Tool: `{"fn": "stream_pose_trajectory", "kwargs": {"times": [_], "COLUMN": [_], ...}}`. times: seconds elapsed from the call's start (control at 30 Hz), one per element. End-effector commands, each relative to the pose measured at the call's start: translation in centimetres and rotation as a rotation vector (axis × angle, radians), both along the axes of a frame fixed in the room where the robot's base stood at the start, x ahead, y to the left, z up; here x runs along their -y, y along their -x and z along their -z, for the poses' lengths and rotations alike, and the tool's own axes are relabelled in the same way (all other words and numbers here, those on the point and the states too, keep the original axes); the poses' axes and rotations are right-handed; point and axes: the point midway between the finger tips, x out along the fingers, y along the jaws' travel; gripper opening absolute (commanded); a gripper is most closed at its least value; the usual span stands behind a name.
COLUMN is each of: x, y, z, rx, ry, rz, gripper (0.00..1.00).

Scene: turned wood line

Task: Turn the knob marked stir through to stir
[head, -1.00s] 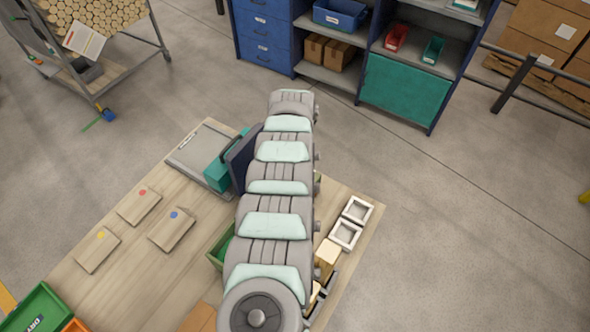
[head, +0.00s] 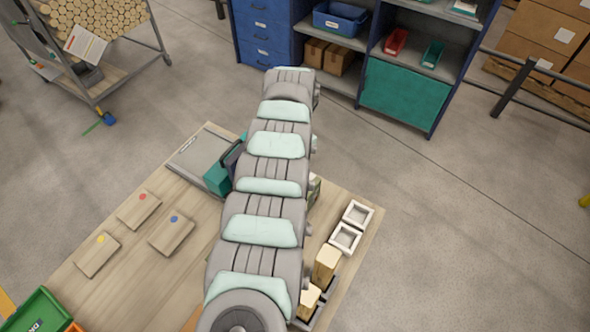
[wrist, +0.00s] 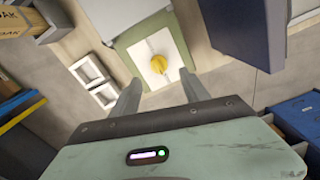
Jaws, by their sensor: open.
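In the wrist view a yellow knob (wrist: 158,64) sits on a pale plate (wrist: 150,70) on the face of a green-edged box. No stir marking is readable on it. My gripper (wrist: 158,84) is open, its two grey fingers apart on either side below the knob in the picture. The knob is in the gap's line and I see no contact. In the head view my arm covers most of the box; only a sliver of it (head: 315,188) shows at the arm's right. My gripper is hidden there.
Two white square frames (head: 357,214) and wooden blocks (head: 326,264) stand right of my arm on the wooden table (head: 110,285). Three tagged wooden pieces (head: 140,209) lie left. A dark panel (wrist: 246,30) stands close at the right in the wrist view.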

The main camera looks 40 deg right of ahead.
Motion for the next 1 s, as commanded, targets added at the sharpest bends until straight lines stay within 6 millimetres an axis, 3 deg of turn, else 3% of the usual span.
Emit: {"fn": "stream_pose_trajectory", "kwargs": {"times": [0.23,0.87,1.0], "x": [0.0,-0.1,-0.1], "y": [0.0,0.1,0.1], "z": [-3.1,-3.5,-5.1], "rx": [-0.001,-0.004,-0.003], "ry": [-0.001,-0.003,-0.003], "rz": [0.000,0.000,0.000], "gripper": [0.54,0.54,0.54]}}
